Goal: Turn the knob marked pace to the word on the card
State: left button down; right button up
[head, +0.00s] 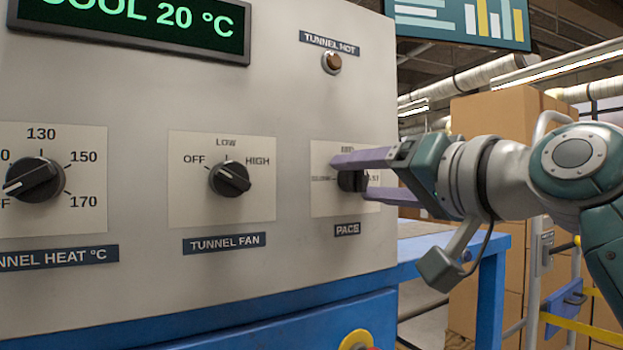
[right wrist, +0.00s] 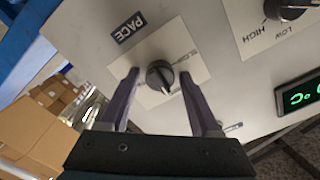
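The pace knob (head: 349,182) is a black dial on a pale plate (head: 322,205) at the right of the grey panel, above a dark PACE label (head: 347,229). The plate has a word at left, top and right, partly covered by my fingers. My right gripper (head: 352,178) reaches in from the right, its purple fingers apart above and below the knob. In the right wrist view the knob (right wrist: 160,76) sits between the fingertips (right wrist: 159,73) with gaps on both sides. Its white mark seems to point toward the plate's top word. I see no card. My left gripper is out of view.
The tunnel fan knob (head: 229,179) and tunnel heat knob (head: 35,180) lie to the left. A brown tunnel hot lamp (head: 331,62) and a green-lettered display (head: 135,22) are above. A blue frame (head: 489,300) and cardboard boxes (head: 495,115) stand at right.

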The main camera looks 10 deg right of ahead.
grip_shut()
jog(key=shift+n, duration=0.4)
jog(key=n+p, duration=0.2)
jog(key=n, duration=0.1)
jog(key=shift+r+n, duration=0.1)
jog(key=shift+n, duration=0.2)
jog(key=n+p, duration=0.2)
jog(key=n, duration=0.2)
jog(key=shift+r+n+p, duration=0.1)
jog(key=shift+n+p, duration=0.2)
jog(key=shift+p, duration=0.1)
jog(key=n+p, duration=0.3)
jog(key=n, duration=0.2)
jog(key=shift+p, duration=0.3)
jog(key=shift+n+p, duration=1)
jog(key=shift+n, duration=1)
